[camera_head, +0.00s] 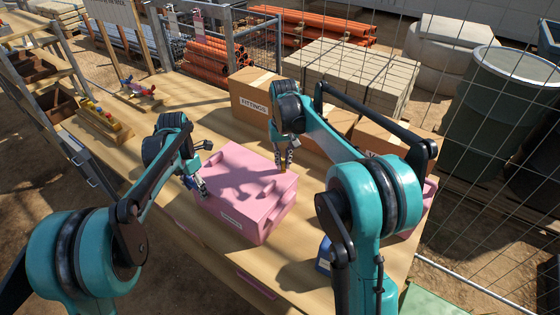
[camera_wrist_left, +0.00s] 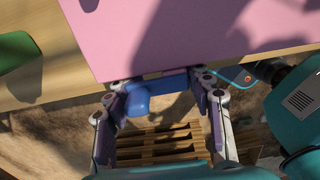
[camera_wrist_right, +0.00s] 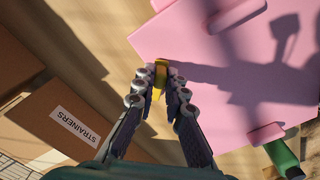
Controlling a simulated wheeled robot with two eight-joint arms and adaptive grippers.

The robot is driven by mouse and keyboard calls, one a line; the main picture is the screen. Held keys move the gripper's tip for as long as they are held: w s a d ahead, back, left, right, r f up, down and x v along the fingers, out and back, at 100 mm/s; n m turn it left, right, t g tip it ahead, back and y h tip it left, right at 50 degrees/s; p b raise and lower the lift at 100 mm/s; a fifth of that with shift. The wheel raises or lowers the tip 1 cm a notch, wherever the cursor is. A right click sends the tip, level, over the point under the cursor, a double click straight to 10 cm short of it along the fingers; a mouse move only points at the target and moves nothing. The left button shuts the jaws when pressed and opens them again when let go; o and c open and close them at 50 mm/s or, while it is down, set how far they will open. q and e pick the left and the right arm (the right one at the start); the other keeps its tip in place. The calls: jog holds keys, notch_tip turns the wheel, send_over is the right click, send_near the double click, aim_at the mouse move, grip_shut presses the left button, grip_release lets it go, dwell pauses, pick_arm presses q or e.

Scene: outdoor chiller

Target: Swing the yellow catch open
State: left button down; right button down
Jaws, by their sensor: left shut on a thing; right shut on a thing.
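The pink chiller box (camera_head: 245,185) sits closed on the wooden table. My left gripper (camera_head: 200,188) is at its left side. In the left wrist view its fingers (camera_wrist_left: 160,88) are closed around a blue catch (camera_wrist_left: 146,97) at the box's edge. My right gripper (camera_head: 284,168) reaches down at the box's far right edge. In the right wrist view its fingertips (camera_wrist_right: 160,76) are closed on the yellow catch (camera_wrist_right: 160,68), beside the pink edge. The fingers hide part of both catches, so their exact angles are hard to tell.
Cardboard boxes (camera_head: 249,95) stand close behind the chiller; one marked STRAINERS (camera_wrist_right: 55,125) is near my right gripper. A wooden rack with coloured pieces (camera_head: 103,121) lies at the table's left. A wire fence (camera_head: 480,130) runs along the right.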

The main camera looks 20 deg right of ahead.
pick_arm(q)
jog(key=shift+a, duration=0.1)
pick_arm(e)
jog(key=n, duration=0.1)
jog(key=d+n, duration=0.1)
jog(key=n, duration=0.2)
jog(key=shift+d+n, duration=0.3)
jog(key=shift+w+d+n, duration=0.2)
jog(key=shift+d+n, duration=0.1)
jog(key=shift+n, duration=0.8)
jog(key=shift+w+d+n, duration=0.2)
jog(key=shift+d+n, duration=0.1)
jog(key=shift+n, duration=0.8)
jog(key=c, duration=1.6)
grip_release()
jog(key=shift+d, duration=0.1)
jog(key=shift+o, duration=0.2)
notch_tip(320, 180, up, 12)
